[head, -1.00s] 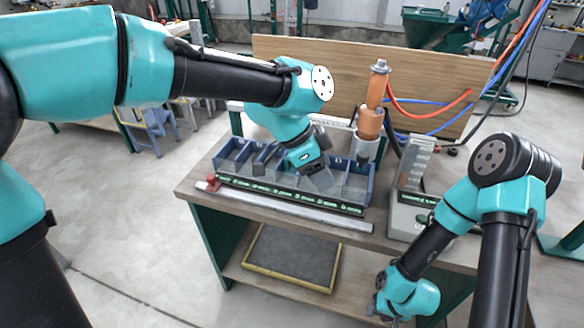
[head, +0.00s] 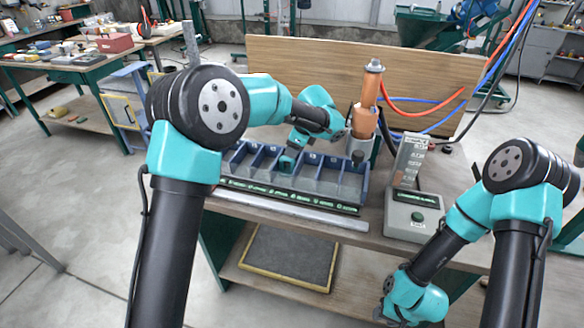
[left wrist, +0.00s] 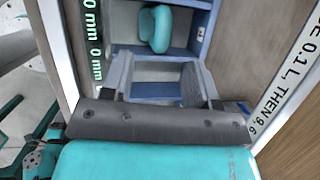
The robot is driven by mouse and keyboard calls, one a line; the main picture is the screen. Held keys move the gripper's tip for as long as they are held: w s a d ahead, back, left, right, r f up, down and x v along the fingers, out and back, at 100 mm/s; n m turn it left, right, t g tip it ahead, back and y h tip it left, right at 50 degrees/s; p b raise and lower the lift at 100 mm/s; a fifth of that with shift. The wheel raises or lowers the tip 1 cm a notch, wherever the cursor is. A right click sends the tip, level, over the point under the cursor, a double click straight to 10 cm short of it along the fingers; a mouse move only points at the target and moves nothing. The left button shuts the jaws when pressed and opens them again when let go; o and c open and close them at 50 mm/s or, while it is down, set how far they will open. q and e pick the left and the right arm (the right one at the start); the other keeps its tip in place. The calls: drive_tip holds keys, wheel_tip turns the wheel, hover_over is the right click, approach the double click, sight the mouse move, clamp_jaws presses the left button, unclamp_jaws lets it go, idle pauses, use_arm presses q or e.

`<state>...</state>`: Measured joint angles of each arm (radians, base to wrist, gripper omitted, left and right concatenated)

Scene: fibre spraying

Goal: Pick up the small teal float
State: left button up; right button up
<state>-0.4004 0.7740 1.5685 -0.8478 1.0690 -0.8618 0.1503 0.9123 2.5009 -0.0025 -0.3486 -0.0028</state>
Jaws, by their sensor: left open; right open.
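The small teal float (left wrist: 158,28) is a rounded two-lobed piece in a blue compartment at the top of the left wrist view. My left gripper (left wrist: 167,82) is open, with grey fingers apart and nothing between them. The float lies just beyond the fingertips, apart from them. In the head view my left gripper (head: 285,168) reaches down into the row of blue bins (head: 330,185), left of their middle. The float cannot be told apart from my teal arm there. My right arm hangs low at the right, and its jaws do not show.
A wooden board (head: 300,80) stands behind the bins. An orange spray tool (head: 367,100) stands at their back right. A grey box with a display (head: 410,215) sits to the right on the bench. A metal rail (head: 290,215) runs along the front.

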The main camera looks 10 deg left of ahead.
sight(287, 159)
use_arm(q)
drive_tip(key=shift+w+f, duration=0.1)
drive_tip(key=shift+w, duration=0.15)
drive_tip(key=shift+a+f, duration=0.1)
drive_tip(key=shift+x, duration=1.05)
drive_tip(key=shift+x, duration=2.6)
drive_tip(key=shift+c, duration=0.4)
clamp_jaws()
